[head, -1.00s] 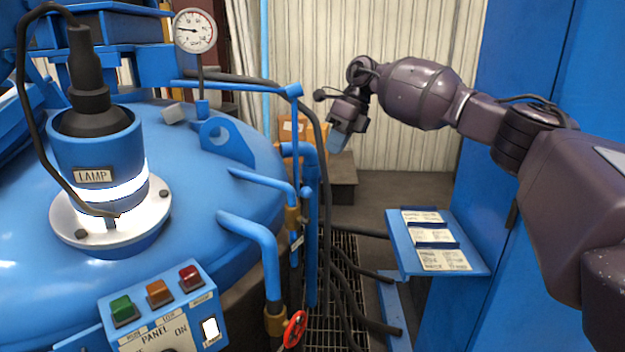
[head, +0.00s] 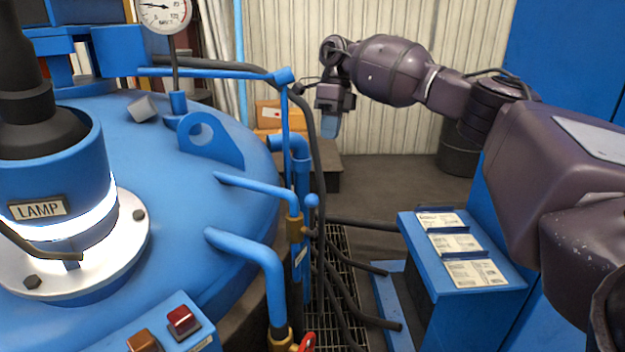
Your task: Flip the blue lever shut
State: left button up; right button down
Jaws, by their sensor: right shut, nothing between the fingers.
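My right gripper (head: 330,126) hangs in mid-air with its fingers pointing down, shut and empty. It is above and behind the pipes at the right side of the blue vessel, apart from them in the picture. A slim blue handle with a rounded top (head: 312,201) stands upright beside a brass valve (head: 295,228) on the upper bent blue pipe. It looks like the blue lever, but I cannot be sure. A second brass fitting with a red handle (head: 307,342) sits lower, cut by the bottom edge. My left gripper is not in view.
The blue vessel lid (head: 170,215) with its lamp (head: 62,180) and lifting lug (head: 205,140) fills the left. Black hoses (head: 318,165) run down beside the pipes. A blue stand with sheets (head: 470,290) is at the right.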

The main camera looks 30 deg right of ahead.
jog(key=p, duration=0.2)
send_near(312, 217)
jog(key=shift+f, duration=1.6)
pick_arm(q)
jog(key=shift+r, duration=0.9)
pick_arm(e)
jog(key=shift+w+d, duration=0.4)
jog(key=shift+w, duration=0.1)
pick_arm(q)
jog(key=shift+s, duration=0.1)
pick_arm(e)
jog(key=shift+a, duration=0.1)
